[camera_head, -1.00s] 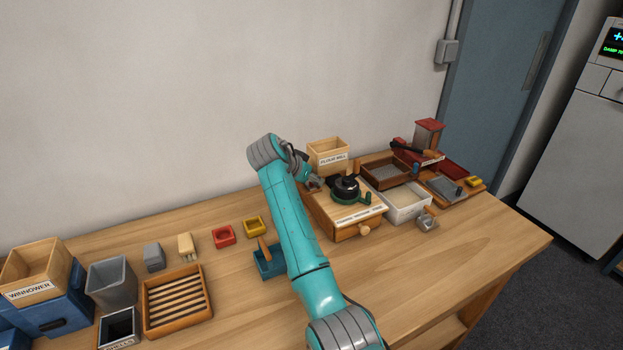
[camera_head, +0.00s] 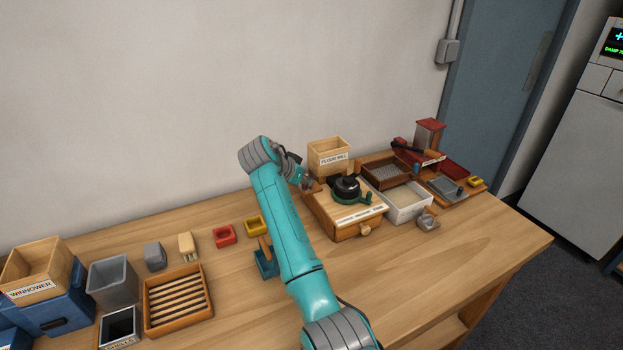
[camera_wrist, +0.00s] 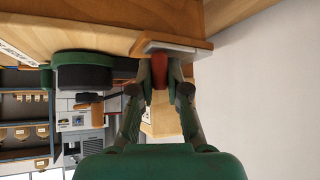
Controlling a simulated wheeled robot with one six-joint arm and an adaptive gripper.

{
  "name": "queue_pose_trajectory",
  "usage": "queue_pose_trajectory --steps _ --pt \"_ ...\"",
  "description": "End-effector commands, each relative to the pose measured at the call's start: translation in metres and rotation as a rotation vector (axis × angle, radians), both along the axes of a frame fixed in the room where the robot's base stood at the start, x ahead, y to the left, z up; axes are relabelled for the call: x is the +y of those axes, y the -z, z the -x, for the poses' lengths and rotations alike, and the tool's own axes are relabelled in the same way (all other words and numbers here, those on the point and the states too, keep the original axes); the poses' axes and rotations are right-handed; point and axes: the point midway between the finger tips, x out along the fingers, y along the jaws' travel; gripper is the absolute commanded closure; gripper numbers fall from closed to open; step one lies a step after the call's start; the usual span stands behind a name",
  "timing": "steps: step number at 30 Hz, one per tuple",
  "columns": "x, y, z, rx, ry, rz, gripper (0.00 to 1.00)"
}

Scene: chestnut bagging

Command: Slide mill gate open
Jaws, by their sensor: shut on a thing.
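The flour mill is a wooden box (camera_head: 345,225) with a pale labelled hopper (camera_head: 328,157) behind and a black and green crank part (camera_head: 346,188) on top. My gripper (camera_head: 307,184) is at the mill's left side in the head view. In the wrist view my gripper (camera_wrist: 160,76) is shut on a small red-brown handle (camera_wrist: 159,70). The handle joins a flat wood and grey gate plate (camera_wrist: 175,47) at the mill's edge. The black and green part (camera_wrist: 82,74) is left of the fingers. How far the gate stands out is hard to tell.
A white tray (camera_head: 426,207) and a brown sieve box (camera_head: 366,170) stand right of the mill. A blue holder (camera_head: 266,264), a yellow block (camera_head: 254,226) and a red block (camera_head: 224,235) lie to the left. The wall is close behind.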

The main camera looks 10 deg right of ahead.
Motion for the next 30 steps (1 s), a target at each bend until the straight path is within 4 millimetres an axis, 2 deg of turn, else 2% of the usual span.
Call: queue_pose_trajectory --steps 2,8,9,12,23,30 --pt "0.007 0.0 0.002 -0.001 -0.001 -0.001 1.0" --pt "0.007 0.0 0.002 -0.001 -0.002 -0.002 1.0" --pt "0.007 0.0 0.002 0.0 -0.002 -0.003 0.8" --pt "0.007 0.0 0.002 -0.001 -0.002 -0.002 0.59" --pt "0.008 -0.003 0.003 -0.001 -0.001 -0.002 0.59" --pt "0.026 -0.027 0.02 -0.004 -0.003 -0.002 0.59"
